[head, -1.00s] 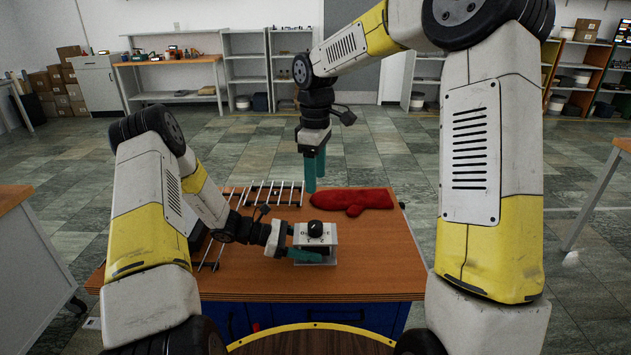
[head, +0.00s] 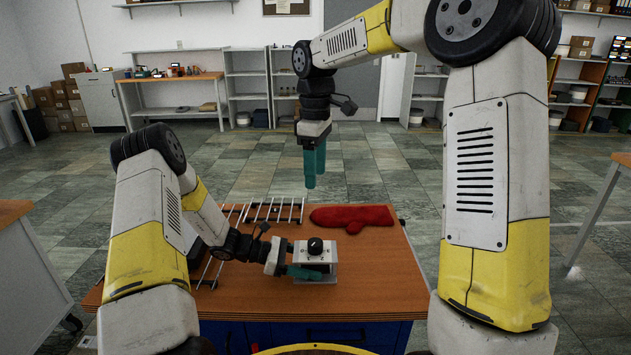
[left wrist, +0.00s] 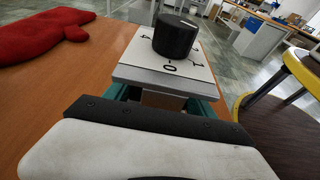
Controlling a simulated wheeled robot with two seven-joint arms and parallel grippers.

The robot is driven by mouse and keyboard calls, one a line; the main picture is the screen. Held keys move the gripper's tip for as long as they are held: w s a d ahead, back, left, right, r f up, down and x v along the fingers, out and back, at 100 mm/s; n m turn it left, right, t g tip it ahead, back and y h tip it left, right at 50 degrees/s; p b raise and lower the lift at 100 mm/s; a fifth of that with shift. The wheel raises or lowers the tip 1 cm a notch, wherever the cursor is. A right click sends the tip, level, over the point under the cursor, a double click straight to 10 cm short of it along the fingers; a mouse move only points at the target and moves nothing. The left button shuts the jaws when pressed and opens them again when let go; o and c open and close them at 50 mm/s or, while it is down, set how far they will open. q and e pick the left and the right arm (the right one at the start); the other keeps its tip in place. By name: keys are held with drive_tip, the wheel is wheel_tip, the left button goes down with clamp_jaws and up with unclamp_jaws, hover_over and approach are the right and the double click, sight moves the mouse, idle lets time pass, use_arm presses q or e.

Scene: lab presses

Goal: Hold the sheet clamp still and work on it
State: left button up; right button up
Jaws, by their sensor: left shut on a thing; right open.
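The sheet clamp (head: 328,257) is a small pale frame with a white top plate and a black knob (head: 315,245). It stands upright on the wooden table, near the front middle. In the left wrist view the plate (left wrist: 166,66) carries marks around the knob (left wrist: 176,36), with a 0 on the near side. My left gripper (head: 304,271) is shut on the sheet clamp from the left, its green fingers at the sides below the plate. My right gripper (head: 314,165) is open and empty, pointing down, above and beyond the clamp. The clamp's lower part is partly hidden.
A red oven mitt (head: 352,216) lies at the back right of the table (head: 385,280). Metal racks (head: 275,211) lie at the back left. The tabletop right of the clamp is clear.

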use_arm(q)
drive_tip(key=o, duration=1.1)
drive_tip(key=shift+c, duration=0.2)
